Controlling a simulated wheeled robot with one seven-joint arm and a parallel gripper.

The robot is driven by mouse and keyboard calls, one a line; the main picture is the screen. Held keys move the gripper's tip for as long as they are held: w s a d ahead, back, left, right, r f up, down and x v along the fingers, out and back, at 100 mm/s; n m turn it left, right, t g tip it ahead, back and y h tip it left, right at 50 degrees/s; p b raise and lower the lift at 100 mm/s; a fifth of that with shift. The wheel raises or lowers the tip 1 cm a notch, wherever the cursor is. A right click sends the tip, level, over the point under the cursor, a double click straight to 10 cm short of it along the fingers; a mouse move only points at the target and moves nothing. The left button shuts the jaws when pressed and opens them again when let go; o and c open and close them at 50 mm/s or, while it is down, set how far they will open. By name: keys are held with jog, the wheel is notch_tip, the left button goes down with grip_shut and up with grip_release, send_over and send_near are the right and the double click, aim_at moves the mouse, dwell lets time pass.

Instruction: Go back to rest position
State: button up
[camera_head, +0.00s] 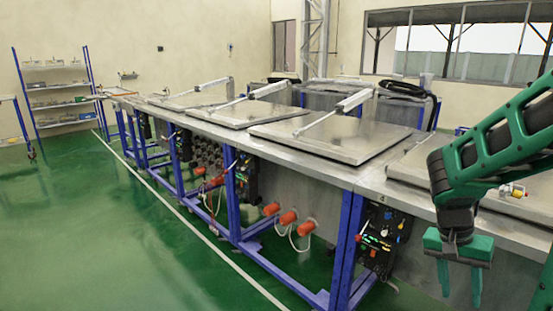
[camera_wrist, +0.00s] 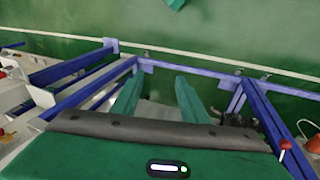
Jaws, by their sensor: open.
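My gripper (camera_head: 460,279) hangs at the right of the head view, pointing down in front of the steel bench's front edge. Its two green fingers are apart with nothing between them. In the wrist view the fingers (camera_wrist: 157,100) also show spread, above the blue frame and the green floor. The arm reaches in from the right edge of the head view. The nearest fully visible lid (camera_head: 330,135) lies flat on the bench, with a grey arm bar across it.
The long steel bench (camera_head: 225,133) on blue legs runs from the near right to the far left, with further lids (camera_head: 235,110) on top. Orange knobs (camera_head: 288,217) and a control panel (camera_head: 378,238) are on its front. Open green floor (camera_head: 120,230) lies left. Shelves (camera_head: 55,98) stand far left.

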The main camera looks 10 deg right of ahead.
jog(key=s+a+r+n+t+y, duration=0.1)
jog(key=s+a+r+n, duration=0.1)
jog(key=s, duration=0.3)
jog(key=s+a+r+n+t+y, duration=0.1)
jog(key=s+a+r+n+y, duration=0.1)
jog(key=s+a, duration=0.3)
jog(key=shift+s+r+n, duration=0.3)
jog(key=shift+s+r, duration=0.4)
jog(key=shift+r, duration=0.2)
jog(key=shift+w+f, duration=0.25)
jog(key=shift+w, duration=0.35)
jog(key=shift+c, duration=1.1)
jog(key=shift+w, duration=0.1)
